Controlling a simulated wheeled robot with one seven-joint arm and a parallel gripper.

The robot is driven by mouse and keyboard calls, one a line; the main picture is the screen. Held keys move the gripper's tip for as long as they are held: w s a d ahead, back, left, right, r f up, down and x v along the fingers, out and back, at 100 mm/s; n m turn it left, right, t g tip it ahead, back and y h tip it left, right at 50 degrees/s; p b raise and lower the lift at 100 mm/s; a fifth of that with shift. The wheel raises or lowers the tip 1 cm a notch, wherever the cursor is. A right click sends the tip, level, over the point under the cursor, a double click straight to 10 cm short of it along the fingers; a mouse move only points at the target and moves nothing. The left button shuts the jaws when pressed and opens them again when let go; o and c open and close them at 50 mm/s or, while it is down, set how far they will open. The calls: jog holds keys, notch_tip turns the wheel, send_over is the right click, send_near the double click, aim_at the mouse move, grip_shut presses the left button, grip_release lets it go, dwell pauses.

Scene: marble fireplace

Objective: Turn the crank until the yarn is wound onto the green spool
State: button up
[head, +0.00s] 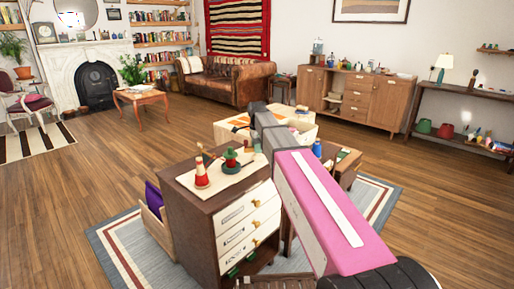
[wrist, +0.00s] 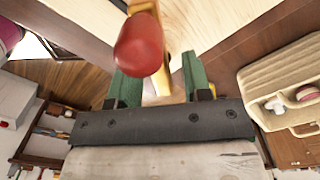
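A spool-like green piece (head: 231,159) with some red at its top stands on the dark cabinet's top. A red and white cone (head: 201,173) stands to its left. In the wrist view, a rounded red knob (wrist: 138,46) on a light wooden piece is close to my gripper (wrist: 160,75). The green fingers are spread apart, and the knob overlaps the left finger. I cannot tell whether it touches. In the head view my arm reaches over the cabinet's right side, and the fingers are not clear. I cannot make out the crank or the yarn's path.
The cabinet (head: 186,206) has white drawers with knobs and stands on a bordered rug (head: 108,250). A pale box (head: 228,127) and a low brown unit (head: 348,165) are just behind it. Open wooden floor (head: 75,190) lies to the left.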

notch_tip(320, 180, up, 11)
dwell(0.7)
jog(key=shift+f, duration=0.1)
